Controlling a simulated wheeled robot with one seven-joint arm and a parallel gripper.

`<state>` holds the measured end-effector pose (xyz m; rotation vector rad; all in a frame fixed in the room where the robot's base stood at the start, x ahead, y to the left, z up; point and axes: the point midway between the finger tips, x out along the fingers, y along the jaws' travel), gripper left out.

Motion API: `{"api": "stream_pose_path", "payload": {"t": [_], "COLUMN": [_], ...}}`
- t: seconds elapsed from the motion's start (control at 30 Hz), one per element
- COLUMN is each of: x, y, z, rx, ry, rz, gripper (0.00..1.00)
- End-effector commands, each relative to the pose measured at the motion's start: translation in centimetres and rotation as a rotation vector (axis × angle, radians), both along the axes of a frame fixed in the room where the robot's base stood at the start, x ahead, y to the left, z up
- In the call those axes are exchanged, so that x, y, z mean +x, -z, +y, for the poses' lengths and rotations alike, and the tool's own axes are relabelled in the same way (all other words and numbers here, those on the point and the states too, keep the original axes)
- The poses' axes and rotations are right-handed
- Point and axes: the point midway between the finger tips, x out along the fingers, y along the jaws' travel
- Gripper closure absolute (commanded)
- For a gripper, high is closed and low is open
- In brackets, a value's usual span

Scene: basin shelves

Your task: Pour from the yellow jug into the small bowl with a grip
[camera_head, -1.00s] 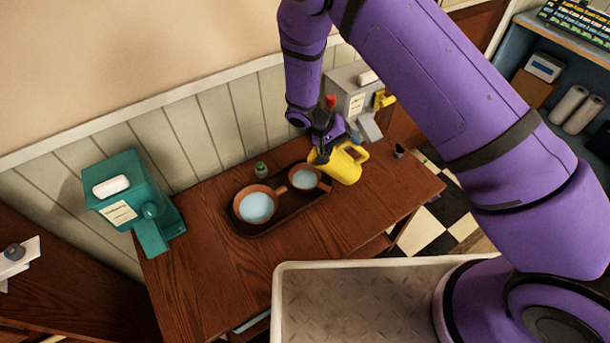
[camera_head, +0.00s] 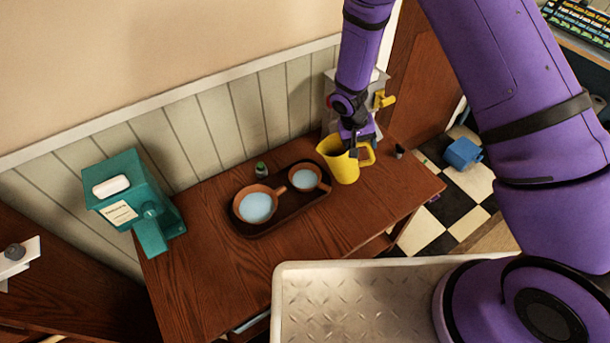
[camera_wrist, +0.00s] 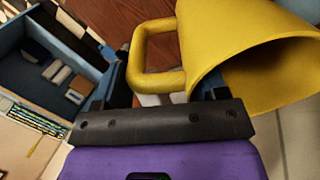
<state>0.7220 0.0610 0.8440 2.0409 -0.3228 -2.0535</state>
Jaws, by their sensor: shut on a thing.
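The yellow jug (camera_head: 343,165) is about upright at the right end of the tray, with its handle to the right. I cannot tell whether its base touches the table. My gripper (camera_head: 353,150) is at its upper handle side and shut on it. In the wrist view the jug (camera_wrist: 235,40) fills the upper right, and my gripper's fingers (camera_wrist: 163,80) are at its handle and rim. The jug's inside is mostly hidden. The small bowl with a grip (camera_head: 305,186) is brown with a pale blue inside, and sits on the tray left of the jug.
A larger brown bowl with a grip (camera_head: 240,214) shares the dark tray (camera_head: 285,217). A small green bottle (camera_head: 261,170) stands behind. A teal dispenser (camera_head: 125,192) is at the left, a grey one (camera_head: 340,92) behind the jug. A small dark cup (camera_head: 399,151) stands right. The front table is clear.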

Motion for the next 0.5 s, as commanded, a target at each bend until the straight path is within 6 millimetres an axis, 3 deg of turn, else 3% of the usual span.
{"api": "stream_pose_path", "payload": {"t": [0.5], "x": [0.0], "y": [1.5], "z": [-2.0], "rx": [0.196], "ry": [0.003], "rz": [-0.003], "gripper": [0.91]}}
